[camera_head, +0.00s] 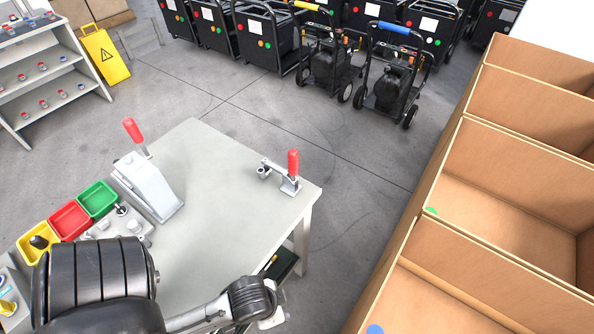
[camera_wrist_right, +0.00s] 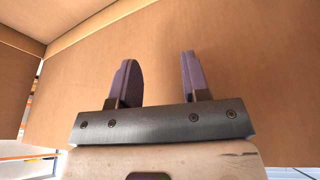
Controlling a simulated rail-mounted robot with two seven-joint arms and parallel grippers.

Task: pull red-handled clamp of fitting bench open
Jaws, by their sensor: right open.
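The fitting bench (camera_head: 235,185) is a pale grey table in the head view. Near its right corner stands a metal clamp (camera_head: 286,184) with an upright red handle (camera_head: 293,163). A second red handle (camera_head: 133,130) leans up behind a light grey wedge-shaped fixture (camera_head: 150,190) on the bench's left side. My right gripper (camera_wrist_right: 158,65) shows in the right wrist view, open and empty, facing a plain brown panel (camera_wrist_right: 220,80). It is away from both red handles. No left gripper fingers show; only arm links of mine cross the bottom of the head view.
Yellow (camera_head: 38,242), red (camera_head: 69,220) and green (camera_head: 97,199) bins line the bench's left edge. Open brown boxes (camera_head: 500,200) fill the right side. Black wheeled machines (camera_head: 395,85) stand behind. The middle of the bench top is clear.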

